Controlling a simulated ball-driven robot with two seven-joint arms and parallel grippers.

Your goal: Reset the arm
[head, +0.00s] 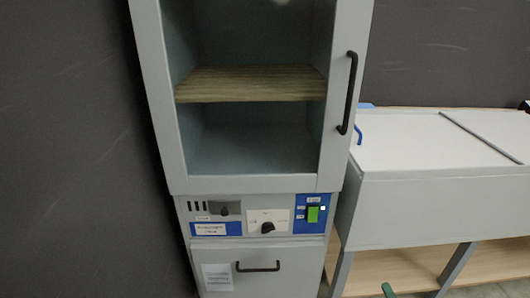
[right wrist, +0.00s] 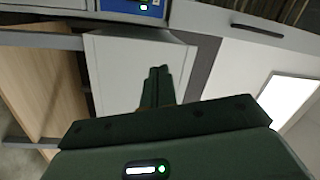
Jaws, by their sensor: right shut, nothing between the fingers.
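My right gripper (right wrist: 158,88) is dark green and shows in the right wrist view with its two fingers together and nothing between them. In the head view only a small green tip of it (head: 388,290) shows at the bottom edge, right of the grey cabinet and in front of the low bench. It appears apart from both. The rest of the right arm is out of the head view. My left gripper is in neither view.
A tall grey cabinet (head: 160,95) stands ahead, with a glazed door, a wooden shelf (head: 250,83) inside and a black door handle (head: 348,92). Its lower drawer handle (head: 258,267) sticks out. A low white bench (head: 440,195) stands at the right, with wooden boards below.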

